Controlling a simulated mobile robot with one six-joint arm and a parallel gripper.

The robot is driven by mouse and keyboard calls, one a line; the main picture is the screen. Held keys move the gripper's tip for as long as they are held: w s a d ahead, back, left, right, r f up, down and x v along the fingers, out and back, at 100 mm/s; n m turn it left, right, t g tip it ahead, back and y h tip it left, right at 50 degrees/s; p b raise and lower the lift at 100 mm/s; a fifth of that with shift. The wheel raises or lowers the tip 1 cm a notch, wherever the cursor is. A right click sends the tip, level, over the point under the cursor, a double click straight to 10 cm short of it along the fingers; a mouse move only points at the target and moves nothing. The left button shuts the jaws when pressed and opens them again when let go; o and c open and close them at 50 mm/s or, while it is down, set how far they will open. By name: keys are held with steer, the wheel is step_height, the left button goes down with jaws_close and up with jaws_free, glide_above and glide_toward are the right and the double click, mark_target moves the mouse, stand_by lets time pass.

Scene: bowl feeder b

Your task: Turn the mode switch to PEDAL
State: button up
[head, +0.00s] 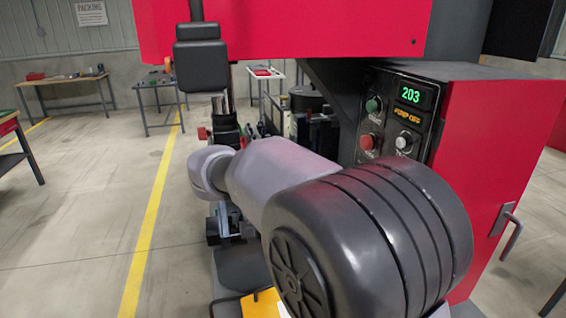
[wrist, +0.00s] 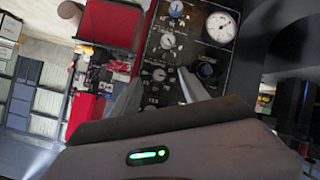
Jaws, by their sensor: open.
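A dark panel (wrist: 150,59) with several round knobs fills the upper middle of the wrist view. One small pale knob (wrist: 159,74) sits near my fingertips, another (wrist: 168,41) is above it, and a dark round knob (wrist: 207,71) is to the right. The labels are too small to read, so I cannot tell which is the mode switch or where it points. My gripper (wrist: 160,78) is open and empty, its two fingers pointing at the panel's lower part. Whether they touch it is unclear. The gripper cannot be made out in the head view.
A round white gauge (wrist: 221,27) is at the panel's upper right. In the head view, a control box (head: 400,115) on the red cabinet has a green display, buttons and a knob. A door handle (head: 506,232) sticks out.

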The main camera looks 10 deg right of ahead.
steer(key=w+a+m+t+h, duration=0.2)
steer(key=w+a+m+h, duration=0.5)
steer(key=w, duration=0.3)
steer(key=w+d+y+b, duration=0.1)
steer(key=d+b, duration=0.3)
steer(key=d, duration=1.2)
steer(key=shift+d+b, duration=0.15)
steer(key=shift+b, duration=0.15)
steer(key=shift+w, duration=0.1)
steer(key=shift+c, duration=0.2)
jaws_close()
